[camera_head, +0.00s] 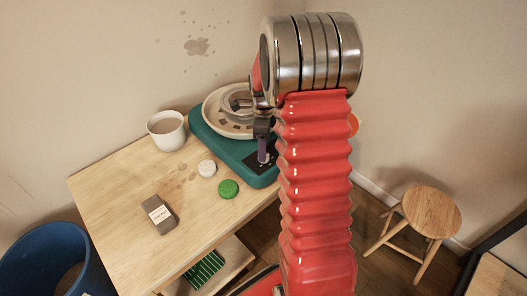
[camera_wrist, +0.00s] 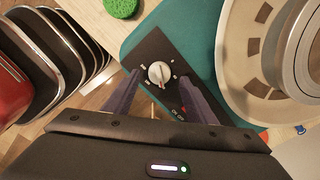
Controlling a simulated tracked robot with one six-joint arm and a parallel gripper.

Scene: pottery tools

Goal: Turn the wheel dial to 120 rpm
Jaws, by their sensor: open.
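The wheel dial (camera_wrist: 159,74) is a round pale knob with a raised grip and a reddish pointer mark, on a dark panel (camera_wrist: 152,46) with tick marks around it. The panel sits on the teal pottery wheel base (camera_head: 207,137). My gripper (camera_wrist: 160,84) is open, with one finger on each side of the dial in the wrist view; I cannot tell how high the fingertips are above the panel. In the head view my gripper (camera_head: 262,157) is over the panel and my arm hides part of the base. The rpm labels are too small to read.
The wheel head (camera_head: 225,112) with a pale bowl is behind the panel. A stool (camera_head: 431,211) stands right.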

